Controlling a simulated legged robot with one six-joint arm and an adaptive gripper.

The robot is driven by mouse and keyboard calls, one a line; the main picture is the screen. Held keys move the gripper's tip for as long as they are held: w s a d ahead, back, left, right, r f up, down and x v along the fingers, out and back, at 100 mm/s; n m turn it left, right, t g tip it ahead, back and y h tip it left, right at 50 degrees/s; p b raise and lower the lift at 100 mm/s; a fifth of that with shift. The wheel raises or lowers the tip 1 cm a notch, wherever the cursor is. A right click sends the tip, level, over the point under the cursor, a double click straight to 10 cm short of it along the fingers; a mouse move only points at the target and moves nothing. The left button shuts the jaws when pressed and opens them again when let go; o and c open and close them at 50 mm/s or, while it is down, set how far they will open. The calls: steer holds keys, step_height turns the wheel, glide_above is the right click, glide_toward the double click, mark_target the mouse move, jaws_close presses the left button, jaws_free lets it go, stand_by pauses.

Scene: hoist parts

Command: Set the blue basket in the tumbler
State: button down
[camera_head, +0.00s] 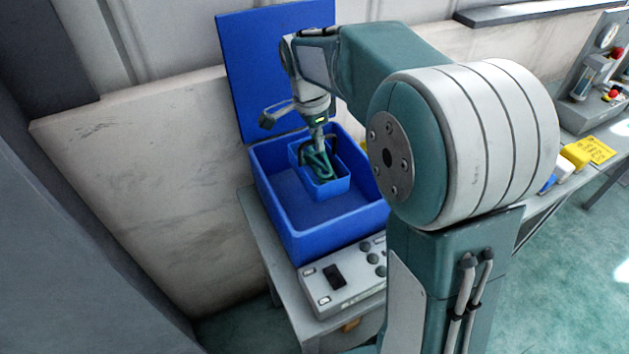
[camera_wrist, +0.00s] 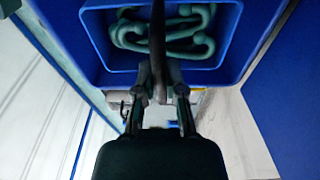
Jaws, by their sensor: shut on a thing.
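The small blue basket (camera_head: 330,188) holds green hook-like parts (camera_head: 319,162). In the head view it appears within the walls of the larger open blue tub, the tumbler (camera_head: 322,238). I cannot tell whether its bottom touches the tumbler floor. My gripper (camera_head: 318,137) is above the basket, pointing down. In the wrist view my gripper (camera_wrist: 164,75) is shut on the basket's dark handle, and the basket (camera_wrist: 100,38) with its green parts shows at the top. The fingertips are partly hidden in the head view.
The tumbler's blue lid (camera_head: 258,60) stands open behind it. A grey control panel (camera_head: 340,281) with knobs and a switch is in front. A pale wall panel (camera_head: 150,170) is at the left. A grey machine (camera_head: 590,85) and yellow items (camera_head: 577,155) are at the right.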

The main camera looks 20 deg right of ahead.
mark_target(316, 164)
step_height(316, 164, down, 9)
steer(key=shift+r, duration=0.15)
stand_by(0.4)
steer(key=c, duration=0.7)
jaws_free()
steer(key=shift+s, duration=0.1)
